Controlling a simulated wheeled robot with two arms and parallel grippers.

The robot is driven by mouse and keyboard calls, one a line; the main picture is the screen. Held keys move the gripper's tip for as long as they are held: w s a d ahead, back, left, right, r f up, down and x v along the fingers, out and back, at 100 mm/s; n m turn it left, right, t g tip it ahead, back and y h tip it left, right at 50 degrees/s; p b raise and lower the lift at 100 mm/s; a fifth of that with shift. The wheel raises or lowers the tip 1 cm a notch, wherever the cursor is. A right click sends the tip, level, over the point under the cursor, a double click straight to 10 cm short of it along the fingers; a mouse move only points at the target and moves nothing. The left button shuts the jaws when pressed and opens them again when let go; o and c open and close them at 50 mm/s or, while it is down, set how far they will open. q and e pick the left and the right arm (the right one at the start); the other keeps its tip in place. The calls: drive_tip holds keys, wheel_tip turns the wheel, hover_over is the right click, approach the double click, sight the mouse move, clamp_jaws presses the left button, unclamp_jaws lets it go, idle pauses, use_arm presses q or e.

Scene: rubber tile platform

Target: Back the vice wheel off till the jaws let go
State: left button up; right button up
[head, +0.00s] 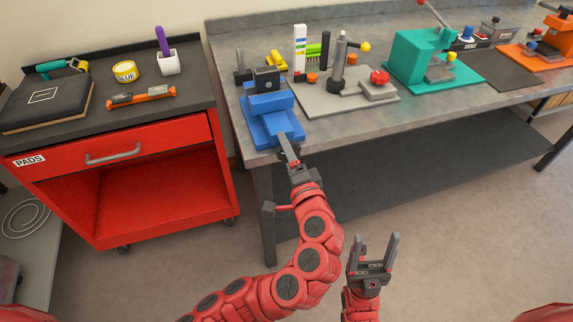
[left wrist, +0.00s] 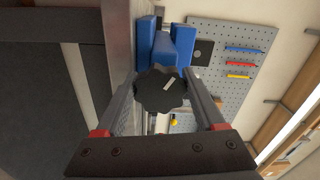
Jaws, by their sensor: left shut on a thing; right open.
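The blue vice (head: 270,105) stands at the left front corner of the grey workbench. It also shows at the top of the left wrist view (left wrist: 172,45). A dark block (head: 267,80) sits at the vice's top; I cannot tell how tightly the jaws hold it. The black lobed vice wheel (left wrist: 160,90) with a pale mark lies between my left fingers in the left wrist view. My left gripper (head: 288,150) is shut on the wheel at the vice's front and hides most of it in the head view. My right gripper (head: 379,250) is open and empty, low before the bench.
A grey fixture with a red knob (head: 380,77) and a green press (head: 420,55) stand right of the vice on the bench (head: 330,133). Floor in front is clear.

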use_arm(q)
drive_tip(key=n+b, duration=0.3)
drive_tip(key=b, duration=0.1)
drive_tip(key=f+n+b, duration=0.1)
drive_tip(key=n+b, duration=0.2)
drive_tip(key=b, duration=0.1)
drive_tip(key=shift+b, duration=0.35)
drive_tip(key=shift+d+r+n+b, duration=0.1)
drive_tip(key=shift+r+n+b, duration=0.2)
drive_tip(key=shift+n+b, duration=0.75)
drive_tip(key=o, duration=1.4)
drive_tip(key=shift+c, duration=0.2)
drive_tip(key=p+v, duration=0.2)
drive_tip(key=v, duration=1.5)
drive_tip(key=shift+s, duration=0.15)
